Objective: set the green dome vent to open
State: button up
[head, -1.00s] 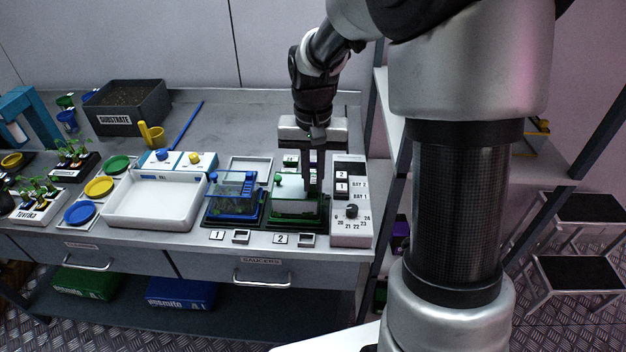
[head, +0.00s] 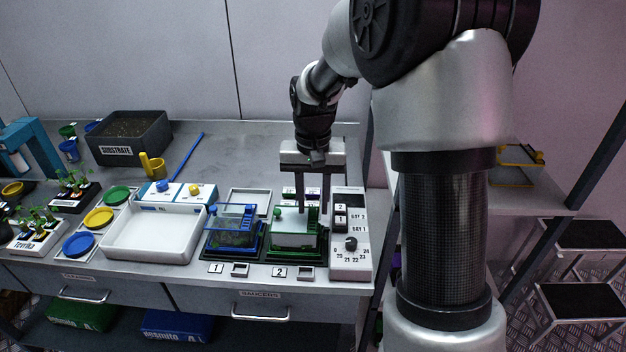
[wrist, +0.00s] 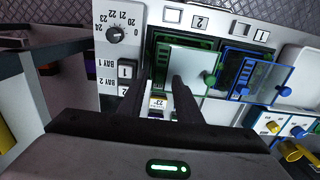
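The green dome (head: 296,241) sits on a dark green-edged tray on the bench, behind the label 2. Its pale lid also shows in the wrist view (wrist: 192,66). A round green knob (head: 277,212) sits at the lid's left corner, and it shows in the wrist view (wrist: 210,80). I cannot tell the vent's setting. My gripper (head: 312,208) points down over the dome's back right part. Its two dark fingers are apart, with nothing held between them in the wrist view (wrist: 160,82). Whether a finger touches the lid is unclear.
A blue dome (head: 233,232) stands close on the left. A white control box (head: 350,264) with a dial and switches is close on the right. Small labelled items (head: 300,191) lie behind the green dome. A white tray (head: 150,246) is further left.

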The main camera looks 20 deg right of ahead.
aim_at(313, 209)
notch_tip(313, 209, up, 17)
jog(key=p, duration=0.2)
dwell(0.3)
jog(key=s+r+n+t+p, duration=0.2)
jog(key=s+r+t+p, duration=0.15)
jog(key=s+r, duration=0.6)
jog(key=s+a+f+n+t+p, duration=0.1)
jog(key=s+f+t+p, duration=0.1)
jog(key=s, duration=1)
jog(key=shift+f+n+p, duration=0.3)
jog(key=shift+p, duration=0.3)
jog(key=shift+s, duration=0.1)
